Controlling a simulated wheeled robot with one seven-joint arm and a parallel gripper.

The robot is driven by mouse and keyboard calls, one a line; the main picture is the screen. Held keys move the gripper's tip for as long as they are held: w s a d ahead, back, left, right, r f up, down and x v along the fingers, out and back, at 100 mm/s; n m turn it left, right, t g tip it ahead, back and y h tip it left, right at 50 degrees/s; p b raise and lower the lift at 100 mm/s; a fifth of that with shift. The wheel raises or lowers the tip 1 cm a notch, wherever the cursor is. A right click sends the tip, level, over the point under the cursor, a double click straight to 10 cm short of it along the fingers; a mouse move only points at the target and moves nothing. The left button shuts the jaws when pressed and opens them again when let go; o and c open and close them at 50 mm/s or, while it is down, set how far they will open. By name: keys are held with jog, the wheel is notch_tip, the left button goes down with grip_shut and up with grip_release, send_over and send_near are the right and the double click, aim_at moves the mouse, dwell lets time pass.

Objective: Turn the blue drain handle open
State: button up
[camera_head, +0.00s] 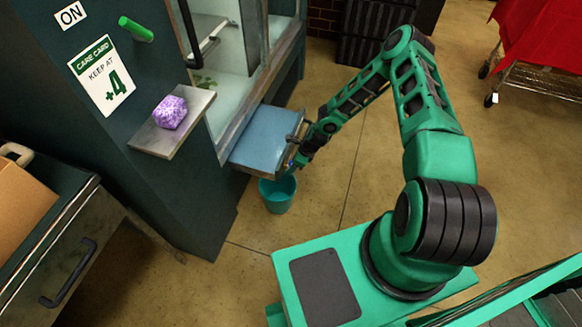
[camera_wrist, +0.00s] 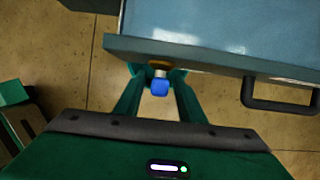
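The blue drain handle (camera_wrist: 160,87) is a small blue block on a short metal stem with a brassy piece above it. It sits under the front edge of the tray drawer (camera_head: 262,140). In the wrist view, my gripper (camera_wrist: 157,79) has its two green fingers spread on either side of the handle, with a gap visible on each side. In the head view, my gripper (camera_head: 297,160) is at the drawer's front, above the teal bucket (camera_head: 277,196). The handle cannot be made out clearly there.
A dark bar handle (camera_wrist: 278,100) sticks out from the drawer front, right of the drain. A green cabinet holds a shelf (camera_head: 150,138) with a purple crystal-like block (camera_head: 170,112), a green lever (camera_head: 136,29) and a care card (camera_head: 101,76). The floor around is open.

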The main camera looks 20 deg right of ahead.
grip_shut()
jog(key=shift+t, duration=0.3)
jog(key=shift+h, duration=0.3)
jog(key=n+t+h, duration=0.1)
jog(key=t+h, duration=0.1)
jog(key=t, duration=0.1)
jog(key=shift+s+a, duration=0.15)
jog(key=t+h, duration=0.1)
jog(key=t, duration=0.2)
jog(key=shift+s+f+n+h, duration=0.15)
jog(key=shift+f+n+h, duration=0.05)
jog(key=shift+n+h, duration=0.2)
jog(key=n+t+h, duration=0.1)
jog(key=t+h, duration=0.1)
jog(key=t, duration=0.2)
jog(key=shift+f, duration=0.1)
jog(key=shift+n+t+h, duration=0.4)
jog(key=shift+t, duration=0.65)
jog(key=shift+n+t+h, duration=0.4)
jog(key=shift+t, duration=0.65)
